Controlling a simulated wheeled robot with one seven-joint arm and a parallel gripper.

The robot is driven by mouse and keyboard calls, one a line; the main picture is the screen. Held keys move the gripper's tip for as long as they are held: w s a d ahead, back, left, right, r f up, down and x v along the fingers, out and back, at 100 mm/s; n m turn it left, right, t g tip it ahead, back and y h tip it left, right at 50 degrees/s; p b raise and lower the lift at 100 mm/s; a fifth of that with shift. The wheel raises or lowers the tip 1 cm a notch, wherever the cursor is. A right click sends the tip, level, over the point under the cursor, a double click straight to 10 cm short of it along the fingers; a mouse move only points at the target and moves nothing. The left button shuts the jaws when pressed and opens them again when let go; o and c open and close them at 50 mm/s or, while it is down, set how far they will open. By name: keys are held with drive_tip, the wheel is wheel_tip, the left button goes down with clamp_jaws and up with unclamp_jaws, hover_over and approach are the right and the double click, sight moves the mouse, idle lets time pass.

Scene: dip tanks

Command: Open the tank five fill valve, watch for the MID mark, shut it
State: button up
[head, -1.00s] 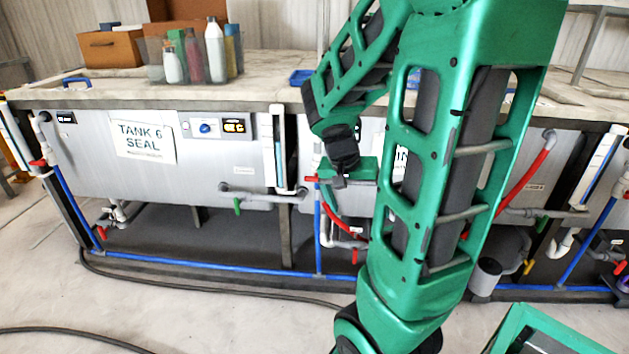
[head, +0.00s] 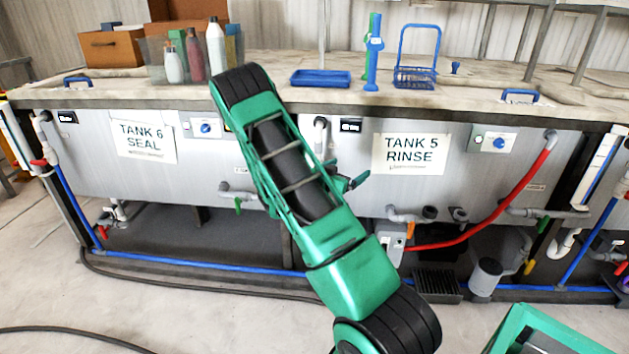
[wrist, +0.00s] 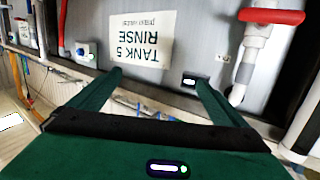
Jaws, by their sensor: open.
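Tank 5 (head: 460,185) is a grey panel labelled "TANK 5 RINSE" (head: 409,154); its label is upside down in the wrist view (wrist: 141,38). A red valve handle (wrist: 272,16) lies across a pale vertical pipe (wrist: 250,62) at the wrist view's upper right. My arm hides this handle in the head view. A white upright tube (wrist: 306,125) shows at the wrist view's right edge; I cannot read a level or MID mark on it. My gripper (wrist: 159,76) is open and empty, facing the panel, apart from the handle. In the head view my arm mostly hides it.
A red hose (head: 490,232) curves across tank 5's front, below a blue-knob control box (head: 493,141). Tank 6 (head: 85,170) is on the left. Bottles, a blue tray (head: 321,78) and a wire basket (head: 414,75) stand on the bench top. Open floor lies in front.

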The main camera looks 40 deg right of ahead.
drive_tip(key=w+a+f+n+t+y, duration=0.1)
drive_tip(key=w+a+f+n+t, duration=0.1)
drive_tip(key=w+f+n+t, duration=0.3)
drive_tip(key=w+a+f+n+t+y, duration=0.1)
drive_tip(key=w+a+f+t, duration=0.25)
drive_tip(key=w+f, duration=0.4)
drive_tip(key=shift+t+y, duration=0.25)
drive_tip(key=shift+y, duration=0.05)
drive_tip(key=x, duration=0.9)
drive_tip(key=shift+s+d+r, duration=0.1)
drive_tip(key=shift+s+d, duration=0.15)
drive_tip(key=shift+d, duration=0.3)
drive_tip(key=c, duration=1)
drive_tip(key=shift+c, duration=0.2)
